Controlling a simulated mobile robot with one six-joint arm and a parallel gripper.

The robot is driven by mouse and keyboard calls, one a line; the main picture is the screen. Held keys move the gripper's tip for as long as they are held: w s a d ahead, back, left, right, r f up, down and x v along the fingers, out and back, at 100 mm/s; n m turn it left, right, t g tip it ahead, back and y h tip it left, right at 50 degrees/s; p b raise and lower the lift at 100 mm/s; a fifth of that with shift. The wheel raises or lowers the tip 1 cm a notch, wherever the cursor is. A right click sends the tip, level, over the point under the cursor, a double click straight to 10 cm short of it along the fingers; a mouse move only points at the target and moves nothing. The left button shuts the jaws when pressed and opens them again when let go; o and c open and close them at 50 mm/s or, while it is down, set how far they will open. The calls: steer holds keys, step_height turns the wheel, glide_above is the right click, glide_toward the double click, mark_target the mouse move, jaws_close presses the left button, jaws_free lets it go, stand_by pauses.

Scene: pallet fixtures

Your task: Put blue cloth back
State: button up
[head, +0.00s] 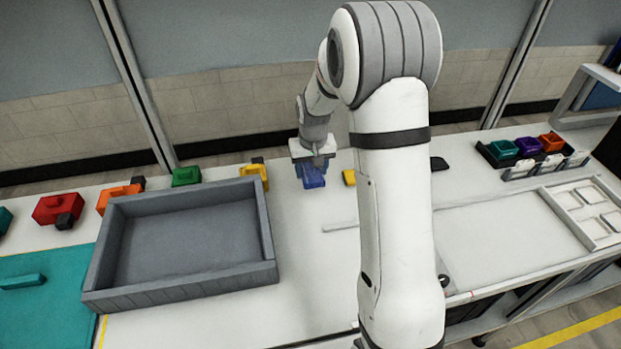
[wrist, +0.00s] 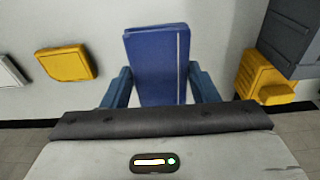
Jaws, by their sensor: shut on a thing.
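The blue cloth (wrist: 157,65) is a folded dark blue piece with a pale stripe along one side. In the wrist view it sits between the two blue fingers of my gripper (wrist: 160,88), which is shut on it. In the head view my gripper (head: 313,166) is over the back of the white table, and the blue cloth (head: 313,181) shows below it. I cannot tell whether the cloth touches the table.
A large grey tray (head: 268,225), empty, stands left of my gripper. A yellow fixture (head: 255,174) is to the left and a small yellow block (head: 349,177) to the right. Green (head: 186,176), orange (head: 117,197) and red (head: 58,208) pieces line the back left. A black rack (head: 490,155) with coloured bins stands right.

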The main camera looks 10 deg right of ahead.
mark_target(312, 176)
steer(key=shift+s+a+f, duration=0.1)
steer(key=shift+f, duration=2.15)
steer(key=shift+f, duration=0.2)
steer(key=o, duration=1)
steer(key=shift+r, duration=0.1)
steer(key=r, duration=0.4)
steer(key=s+r, duration=0.1)
steer(key=r, duration=0.7)
steer(key=shift+s, duration=0.25)
steer(key=s+r, duration=0.4)
steer(key=s, duration=0.9)
steer(key=s+r+t, duration=0.1)
steer(key=s+r, duration=0.3)
steer(key=s, duration=1)
steer(key=shift+d+r+t, duration=0.15)
steer(key=shift+d+t, duration=0.1)
steer(key=shift+t, duration=0.05)
